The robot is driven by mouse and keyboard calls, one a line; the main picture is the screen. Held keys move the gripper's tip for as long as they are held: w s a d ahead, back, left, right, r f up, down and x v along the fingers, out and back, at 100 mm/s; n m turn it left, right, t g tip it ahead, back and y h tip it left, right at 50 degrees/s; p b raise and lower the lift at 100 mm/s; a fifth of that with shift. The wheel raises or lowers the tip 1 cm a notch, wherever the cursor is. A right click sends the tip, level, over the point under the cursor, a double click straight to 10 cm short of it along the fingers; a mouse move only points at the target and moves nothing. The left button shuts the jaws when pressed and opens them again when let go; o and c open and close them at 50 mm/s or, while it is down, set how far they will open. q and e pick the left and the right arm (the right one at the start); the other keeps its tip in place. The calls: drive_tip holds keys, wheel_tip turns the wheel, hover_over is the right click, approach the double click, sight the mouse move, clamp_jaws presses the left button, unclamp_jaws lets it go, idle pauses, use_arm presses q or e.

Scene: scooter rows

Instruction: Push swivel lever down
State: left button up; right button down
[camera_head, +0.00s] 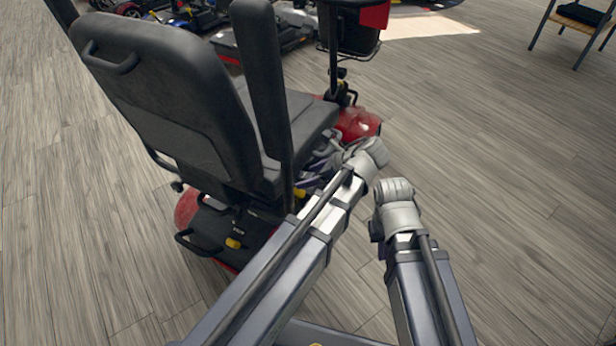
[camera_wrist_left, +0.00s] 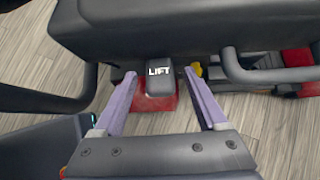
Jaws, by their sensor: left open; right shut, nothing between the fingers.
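The mobility scooter's black seat (camera_head: 165,95) stands left of centre in the head view, its underside crossing the top of the left wrist view. My left gripper (camera_wrist_left: 159,75) is open at the seat's edge, its two purple-grey fingers either side of a dark block marked LIFT (camera_wrist_left: 159,78). I cannot tell whether they touch it. A small yellow tip (camera_wrist_left: 197,70) shows by the right finger. In the head view a yellow-tipped part (camera_head: 299,193) sits under the seat beside my left arm. I cannot tell which part is the swivel lever. My right gripper is hidden beyond its wrist.
A black armrest (camera_head: 262,75) rises near my left arm. The scooter's red front body (camera_head: 355,122) and basket (camera_head: 350,35) lie beyond. Other scooters (camera_head: 180,17) stand at the back. A chair (camera_head: 578,20) is far right. The wooden floor on the right is clear.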

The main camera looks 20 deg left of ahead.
use_arm(q)
drive_tip(key=shift+c, duration=0.2)
clamp_jaws()
idle(0.3)
idle(0.8)
